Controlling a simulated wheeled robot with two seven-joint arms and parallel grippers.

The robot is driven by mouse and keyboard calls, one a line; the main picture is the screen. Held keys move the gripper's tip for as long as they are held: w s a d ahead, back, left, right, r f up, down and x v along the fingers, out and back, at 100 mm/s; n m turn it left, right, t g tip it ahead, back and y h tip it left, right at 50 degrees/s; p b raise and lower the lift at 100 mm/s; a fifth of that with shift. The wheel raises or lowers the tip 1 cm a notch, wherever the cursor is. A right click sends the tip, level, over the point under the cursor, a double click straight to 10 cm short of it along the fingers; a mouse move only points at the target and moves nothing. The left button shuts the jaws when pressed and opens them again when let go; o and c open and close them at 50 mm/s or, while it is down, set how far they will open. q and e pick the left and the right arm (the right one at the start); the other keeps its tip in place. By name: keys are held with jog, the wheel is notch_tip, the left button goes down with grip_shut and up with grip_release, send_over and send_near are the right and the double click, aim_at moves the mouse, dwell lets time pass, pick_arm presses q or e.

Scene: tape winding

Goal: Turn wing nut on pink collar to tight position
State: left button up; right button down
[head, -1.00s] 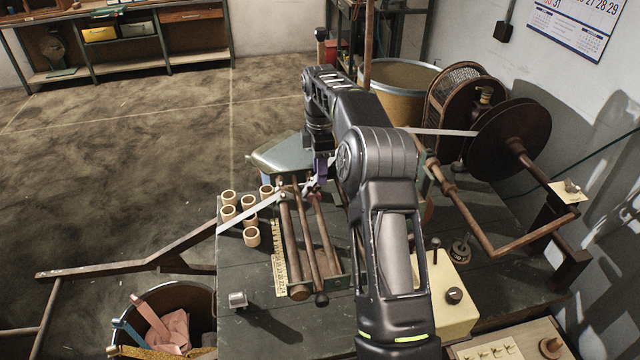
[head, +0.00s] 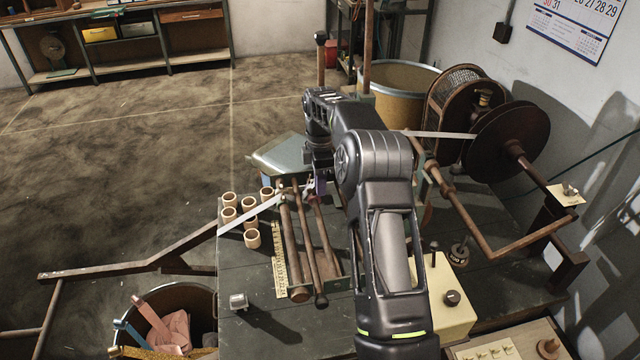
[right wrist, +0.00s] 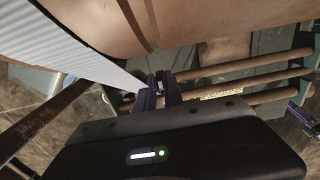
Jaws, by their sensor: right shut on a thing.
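My right gripper (head: 316,188) reaches down at the far end of the winding frame's brown rollers (head: 305,245). In the right wrist view its two purple fingers (right wrist: 159,97) are close together, closed around a small grey piece (right wrist: 152,82) that appears to be the wing nut. The fingers and arm hide most of it, so its angle cannot be told. I cannot make out the pink collar clearly. White tape (head: 250,214) runs to the frame beside the gripper; it shows large in the right wrist view (right wrist: 70,50). My left gripper is not in view.
Several wooden rings (head: 250,203) and a ruler (head: 279,262) lie left of the rollers on the dark table (head: 250,330). A dark reel (head: 508,143), a bent brown crank (head: 480,235) and a cream box (head: 450,302) stand to the right. A bin (head: 195,300) is at lower left.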

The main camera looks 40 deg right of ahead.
jog(key=shift+a+m, duration=0.15)
jog(key=shift+m, duration=0.15)
dwell(0.5)
jog(key=m, duration=0.1)
jog(key=m+b, duration=0.1)
jog(key=m, duration=0.2)
jog(key=shift+s+a+f, duration=0.1)
jog(key=shift+s+a, duration=0.1)
jog(key=shift+a, duration=0.1)
jog(key=m, duration=0.3)
jog(key=a+m+b, duration=0.1)
jog(key=m, duration=0.2)
jog(key=shift+s, duration=0.15)
jog(key=m, duration=0.4)
jog(key=shift+a, duration=0.2)
jog(key=shift+a+m, duration=0.15)
jog(key=shift+m, duration=1.45)
jog(key=shift+r, duration=0.2)
